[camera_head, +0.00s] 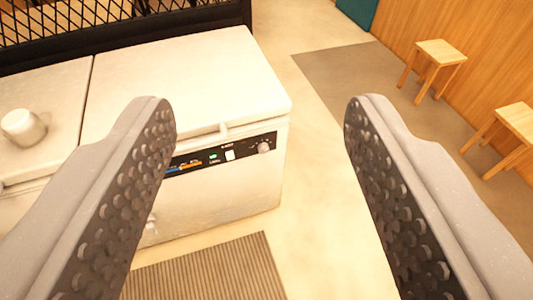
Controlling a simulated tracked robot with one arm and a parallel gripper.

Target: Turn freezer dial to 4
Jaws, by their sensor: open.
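A white chest freezer (190,85) stands left of centre with its lid shut. A dark control panel (215,156) runs along the upper part of its front. The freezer dial (264,147) is a small grey round knob near the panel's right end. Its setting and numbers are too small to read. My gripper (258,115) is open, with its two studded grey fingers wide apart and nothing between them. The dial shows between the fingers, beyond them and apart from them. The left finger hides the panel's left end.
A white mug (22,127) sits on a second white lid at the left. A black mesh rail (120,28) runs behind the freezer. Two wooden stools (440,55) stand by the wood wall at right. A striped mat (210,272) lies in front; the floor right of the freezer is clear.

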